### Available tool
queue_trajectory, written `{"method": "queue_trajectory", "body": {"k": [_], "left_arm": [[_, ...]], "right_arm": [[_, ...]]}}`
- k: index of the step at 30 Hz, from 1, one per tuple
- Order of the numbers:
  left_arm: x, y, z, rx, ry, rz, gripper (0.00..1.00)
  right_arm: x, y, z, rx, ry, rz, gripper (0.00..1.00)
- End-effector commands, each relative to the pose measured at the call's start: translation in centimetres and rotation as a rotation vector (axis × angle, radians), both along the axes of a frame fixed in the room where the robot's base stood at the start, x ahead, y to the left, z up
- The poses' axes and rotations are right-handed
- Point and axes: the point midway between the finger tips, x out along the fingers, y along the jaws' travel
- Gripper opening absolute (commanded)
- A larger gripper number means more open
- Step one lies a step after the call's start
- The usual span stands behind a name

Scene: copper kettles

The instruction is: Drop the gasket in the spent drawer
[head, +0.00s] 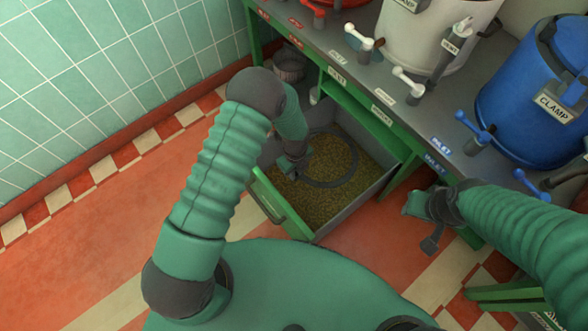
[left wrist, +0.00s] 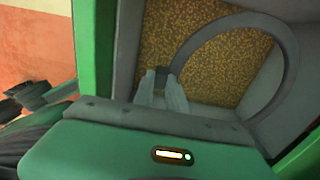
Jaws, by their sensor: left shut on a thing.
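The gasket is a large dark grey ring (head: 354,162). My left gripper (head: 290,170) is shut on its near-left edge. In the left wrist view the fingertips (left wrist: 163,85) pinch the ring (left wrist: 291,60), which overlaps the drawer's side wall. The open drawer (head: 362,200) has grey walls, a green front and a layer of brown-yellow granules. The ring is over these granules; its exact height is unclear. No drawer label is readable. My right gripper (head: 422,225) is right of the drawer, fingers apart and empty.
The grey bench (head: 345,84) with labelled valves runs above the drawer. A blue vessel (head: 530,95) and a cream vessel (head: 430,35) stand on it. A dark basket (head: 289,68) sits under the bench. Red floor is clear left of the drawer.

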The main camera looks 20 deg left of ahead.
Motion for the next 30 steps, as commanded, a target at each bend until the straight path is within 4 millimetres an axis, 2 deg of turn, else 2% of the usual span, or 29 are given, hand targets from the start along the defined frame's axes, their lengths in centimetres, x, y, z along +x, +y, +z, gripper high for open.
{"method": "queue_trajectory", "body": {"k": [1, 3, 30], "left_arm": [[0.0, 0.1, -1.6, -0.001, 0.000, 0.001, 0.00], [0.0, 0.1, -2.8, -0.003, -0.001, 0.003, 0.00], [0.0, 0.2, -18.9, -0.003, -0.001, 0.003, 0.00]], "right_arm": [[0.0, 0.0, -1.2, 0.000, 0.000, 0.000, 0.36], [0.0, 0.0, -2.0, 0.000, 0.000, 0.000, 0.36], [0.0, 0.0, -13.1, 0.000, 0.000, 0.000, 0.36]]}}
